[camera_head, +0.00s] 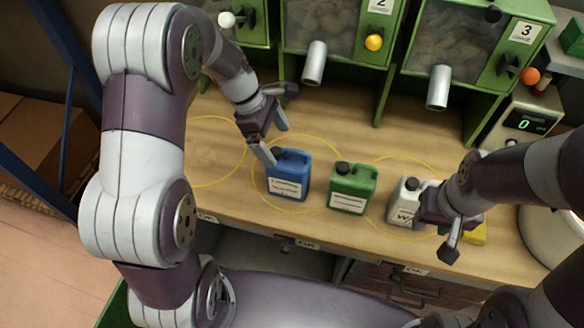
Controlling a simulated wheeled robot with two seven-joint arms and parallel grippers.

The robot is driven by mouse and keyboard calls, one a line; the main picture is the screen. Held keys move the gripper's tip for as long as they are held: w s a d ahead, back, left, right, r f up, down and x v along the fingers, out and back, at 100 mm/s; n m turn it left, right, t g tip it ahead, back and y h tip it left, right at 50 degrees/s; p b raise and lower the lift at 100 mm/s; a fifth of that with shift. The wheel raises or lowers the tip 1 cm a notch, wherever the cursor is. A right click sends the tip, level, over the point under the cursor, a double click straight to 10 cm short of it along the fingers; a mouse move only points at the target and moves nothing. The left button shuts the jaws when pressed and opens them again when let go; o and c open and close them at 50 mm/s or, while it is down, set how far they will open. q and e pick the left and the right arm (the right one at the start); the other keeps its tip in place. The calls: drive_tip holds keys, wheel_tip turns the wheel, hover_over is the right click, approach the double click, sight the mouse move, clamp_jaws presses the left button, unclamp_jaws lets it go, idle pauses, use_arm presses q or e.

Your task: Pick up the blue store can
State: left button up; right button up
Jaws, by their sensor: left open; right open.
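The blue store can (288,177) stands upright on the wooden bench, inside the middle yellow circle. It has a dark cap and a white label on its front. My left gripper (273,145) is open, just above and to the upper left of the blue can, with one finger close to the can's left top edge. I cannot tell whether that finger touches it. My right gripper (448,240) is open at the right, in front of a white can (403,205) and partly hiding it.
A green can (352,188) stands right of the blue can. Behind are green dispensers with metal spouts (314,63) and (438,88) another spout. A scale display (530,122) reads 0 at the right. A yellow object (477,235) lies by my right gripper. The bench's left part is clear.

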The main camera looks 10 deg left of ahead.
sight(284, 155)
use_arm(q)
drive_tip(key=f, duration=0.3)
drive_tip(key=shift+s+d, duration=0.3)
drive_tip(key=shift+s, duration=0.1)
drive_tip(key=f, duration=0.1)
drive_tip(key=w+d+f+p, duration=0.1)
drive_tip(key=f, duration=0.1)
drive_tip(key=d+f, duration=0.1)
drive_tip(key=f, duration=0.1)
drive_tip(key=shift+w+d+p, duration=0.15)
drive_tip(key=shift+d+p, duration=0.05)
drive_tip(key=shift+p, duration=0.1)
drive_tip(key=shift+d+f, duration=0.1)
drive_tip(key=shift+f, duration=0.15)
drive_tip(key=c, duration=1.8)
clamp_jaws()
use_arm(e)
drive_tip(key=shift+s+a+r, duration=0.1)
drive_tip(key=shift+a+r, duration=0.1)
drive_tip(key=shift+r, duration=0.3)
drive_tip(key=shift+s+a+r, duration=0.1)
drive_tip(key=shift+a+r, duration=0.05)
drive_tip(key=shift+r, duration=0.3)
use_arm(q)
drive_tip(key=shift+r, duration=0.1)
use_arm(e)
drive_tip(key=shift+w, duration=0.1)
